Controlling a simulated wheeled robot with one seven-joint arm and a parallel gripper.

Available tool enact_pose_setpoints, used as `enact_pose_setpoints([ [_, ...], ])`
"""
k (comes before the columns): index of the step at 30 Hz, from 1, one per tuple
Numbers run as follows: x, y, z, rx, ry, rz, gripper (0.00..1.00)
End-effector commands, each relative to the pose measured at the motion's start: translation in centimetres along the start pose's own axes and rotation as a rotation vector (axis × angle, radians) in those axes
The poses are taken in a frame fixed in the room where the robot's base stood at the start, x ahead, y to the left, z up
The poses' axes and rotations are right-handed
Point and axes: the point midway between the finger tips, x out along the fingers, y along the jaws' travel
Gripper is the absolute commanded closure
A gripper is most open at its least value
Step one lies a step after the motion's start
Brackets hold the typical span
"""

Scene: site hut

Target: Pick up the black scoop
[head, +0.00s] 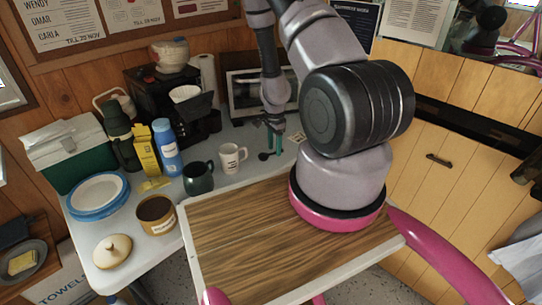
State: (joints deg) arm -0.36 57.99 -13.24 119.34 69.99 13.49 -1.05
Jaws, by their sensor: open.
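A small black scoop (264,156) lies on the light table to the right of the white mug (232,157). Its round bowl shows, and its handle seems to run to the right under my fingers. My gripper (274,144) points down with teal fingers, open, just above or around the handle. At this size I cannot tell whether the fingers touch it. The rest of my arm covers the area to the right.
A dark green mug (198,178) stands left of the white mug. A blue bottle (167,149), a yellow carton (141,149) and a coffee maker (168,95) stand further left. A microwave (250,93) stands behind my gripper.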

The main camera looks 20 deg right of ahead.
Motion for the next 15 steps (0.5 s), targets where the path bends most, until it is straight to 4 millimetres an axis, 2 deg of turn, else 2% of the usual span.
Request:
enact_pose_setpoints([
  [4, 1.32, -0.04, -0.01, 0.001, -0.001, -0.001, 0.48],
  [11, 1.39, -0.08, 0.00, 0.001, 0.000, -0.001, 0.48],
  [12, 1.39, -0.08, 0.00, 0.000, 0.000, -0.001, 0.63],
  [15, 1.38, -0.08, -0.01, 0.000, 0.000, -0.001, 1.00],
])
